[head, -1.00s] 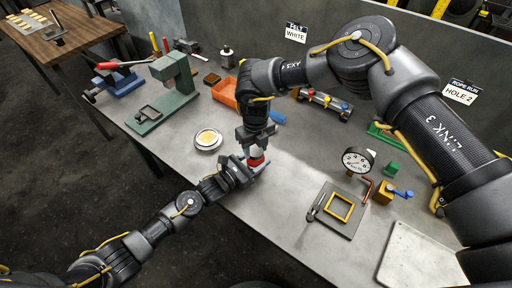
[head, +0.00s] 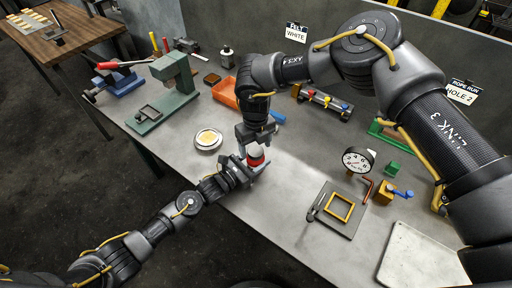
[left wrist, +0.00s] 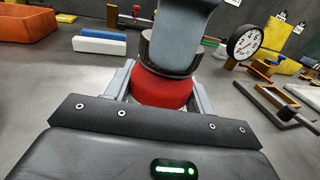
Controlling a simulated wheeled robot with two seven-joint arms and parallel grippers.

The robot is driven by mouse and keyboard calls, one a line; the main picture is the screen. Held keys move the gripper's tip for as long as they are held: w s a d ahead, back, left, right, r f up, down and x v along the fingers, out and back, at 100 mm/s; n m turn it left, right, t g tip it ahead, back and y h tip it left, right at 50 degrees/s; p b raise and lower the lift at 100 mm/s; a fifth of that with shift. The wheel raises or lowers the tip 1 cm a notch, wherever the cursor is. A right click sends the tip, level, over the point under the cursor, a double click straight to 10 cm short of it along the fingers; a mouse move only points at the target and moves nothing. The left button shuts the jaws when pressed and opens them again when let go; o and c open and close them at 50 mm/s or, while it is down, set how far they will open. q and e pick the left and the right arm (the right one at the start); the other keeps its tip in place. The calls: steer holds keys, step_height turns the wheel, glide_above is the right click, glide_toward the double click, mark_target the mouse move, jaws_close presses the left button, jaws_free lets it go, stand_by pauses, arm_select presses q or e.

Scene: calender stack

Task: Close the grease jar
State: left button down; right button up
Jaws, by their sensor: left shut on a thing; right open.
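My left gripper (head: 247,167) is shut on a red round body (head: 257,162), which I take to be the grease jar. The red body also shows between the left fingers in the left wrist view (left wrist: 162,91). My right gripper (head: 256,133) is open, close above this top. In the left wrist view, a grey-blue part (left wrist: 180,28) hides most of the jar's top, and a dark band shows under it. I cannot tell how the top sits on the jar.
A silver dish with cream-coloured contents (head: 208,139) stands left of the jar. An orange tray (head: 224,92) and a green press (head: 175,85) are behind. A dial gauge (head: 357,160) and a gold frame on a plate (head: 339,208) are to the right. The bench front is clear.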

step_height(320, 180, up, 11)
stand_by(0.3)
arm_select(q)
steer(key=shift+c, duration=2.3)
jaws_free()
arm_select(e)
steer(key=shift+f, duration=0.1)
arm_select(q)
steer(key=shift+s+a, duration=0.1)
steer(key=shift+s+a+f, duration=0.1)
steer(key=shift+s+a, duration=0.1)
steer(key=shift+a, duration=0.05)
steer(key=b+v, duration=0.3)
steer(key=v, duration=0.5)
steer(key=shift+s+a, duration=0.7)
steer(key=shift+a, duration=0.05)
arm_select(e)
steer(key=shift+f, duration=1.55)
